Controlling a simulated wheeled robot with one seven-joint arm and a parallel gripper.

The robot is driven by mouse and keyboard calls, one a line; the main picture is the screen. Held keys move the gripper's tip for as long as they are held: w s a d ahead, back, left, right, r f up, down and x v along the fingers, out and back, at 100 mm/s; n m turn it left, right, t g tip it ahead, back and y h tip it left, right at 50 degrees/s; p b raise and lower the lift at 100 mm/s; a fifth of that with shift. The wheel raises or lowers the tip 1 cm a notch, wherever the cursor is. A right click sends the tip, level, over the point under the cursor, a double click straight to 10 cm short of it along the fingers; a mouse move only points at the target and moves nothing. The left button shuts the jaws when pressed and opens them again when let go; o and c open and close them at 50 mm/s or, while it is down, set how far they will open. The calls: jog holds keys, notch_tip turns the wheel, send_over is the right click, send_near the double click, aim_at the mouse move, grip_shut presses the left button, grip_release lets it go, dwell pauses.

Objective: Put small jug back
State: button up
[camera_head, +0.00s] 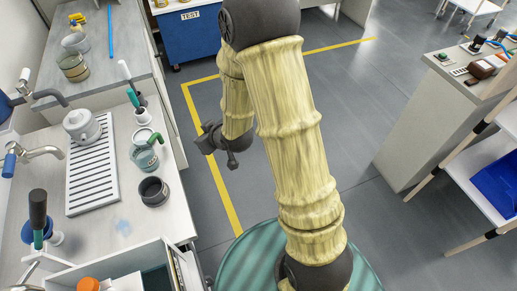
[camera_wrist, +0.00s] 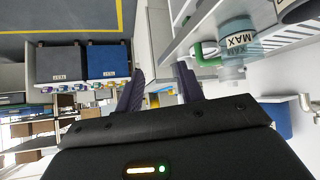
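A clear jug with a green handle (camera_head: 145,158) stands on the counter at the left, right of the drainer. In the wrist view the jug (camera_wrist: 238,50) shows sideways at the upper right, with a "MAX" mark on it. My gripper (camera_head: 215,145) hangs over the floor to the right of the counter, apart from the jug. In the wrist view its two dark fingers (camera_wrist: 160,88) are spread with nothing between them.
A dark cup (camera_head: 153,191) stands just in front of the jug. A ribbed drainer (camera_head: 92,170) with a pale round vessel (camera_head: 82,126) lies by the taps. Beakers (camera_head: 73,66) stand on the far counter. An open drawer (camera_head: 150,270) is at the lower left. The floor in the middle is clear.

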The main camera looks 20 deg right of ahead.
jog(key=s+d+r+m+g+h, duration=0.2)
jog(key=s+d+r+m+g, duration=0.1)
jog(key=s, duration=0.5)
jog(key=s+d+r+m+g+h, duration=0.2)
jog(key=s+d+r, duration=0.3)
jog(key=s+d, duration=0.3)
jog(key=shift+s+d+m+g, duration=0.15)
jog(key=shift+d+m+g, duration=0.1)
jog(key=shift+m+g, duration=0.25)
